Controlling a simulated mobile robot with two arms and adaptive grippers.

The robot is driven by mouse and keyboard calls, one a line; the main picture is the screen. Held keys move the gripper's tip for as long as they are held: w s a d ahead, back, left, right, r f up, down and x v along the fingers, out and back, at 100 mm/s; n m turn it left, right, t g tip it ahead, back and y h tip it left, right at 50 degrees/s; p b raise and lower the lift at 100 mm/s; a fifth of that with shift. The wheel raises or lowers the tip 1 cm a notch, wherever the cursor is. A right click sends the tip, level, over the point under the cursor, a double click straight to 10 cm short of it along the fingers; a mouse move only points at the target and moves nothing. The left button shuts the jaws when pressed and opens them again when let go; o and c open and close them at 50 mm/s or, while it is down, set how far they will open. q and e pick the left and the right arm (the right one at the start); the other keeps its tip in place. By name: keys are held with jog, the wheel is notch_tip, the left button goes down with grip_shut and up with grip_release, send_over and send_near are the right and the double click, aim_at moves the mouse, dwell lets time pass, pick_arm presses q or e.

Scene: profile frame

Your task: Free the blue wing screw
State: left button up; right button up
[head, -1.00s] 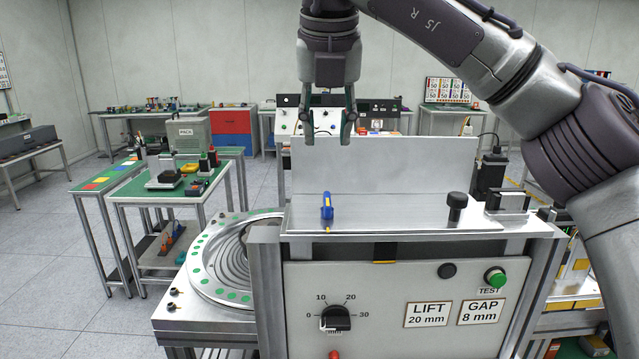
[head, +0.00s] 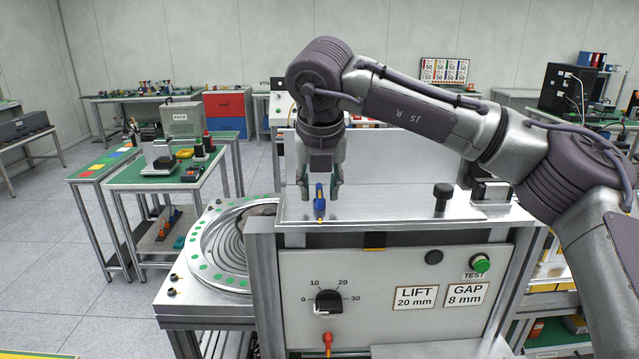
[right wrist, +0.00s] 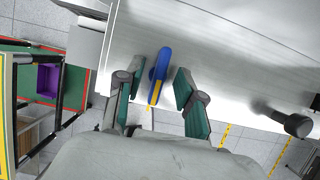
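The blue wing screw (head: 320,203) stands on the flat metal top of the machine, near its front edge, with a yellow mark at its front. My right gripper (head: 320,202) is over it, pointing down, with its fingers spread to either side. In the right wrist view the blue wing screw (right wrist: 160,66) shows between the two open green-padded fingers of the right gripper (right wrist: 154,92), with a gap on each side. Neither finger visibly touches it. My left gripper is not in view.
A black knob (head: 442,196) and a metal block (head: 491,191) stand to the right on the machine top (head: 385,212). An upright metal plate (head: 400,165) rises behind. The front panel has a dial (head: 328,302) and a green TEST button (head: 481,264). A round bowl (head: 205,262) sits left.

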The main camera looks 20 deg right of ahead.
grip_shut()
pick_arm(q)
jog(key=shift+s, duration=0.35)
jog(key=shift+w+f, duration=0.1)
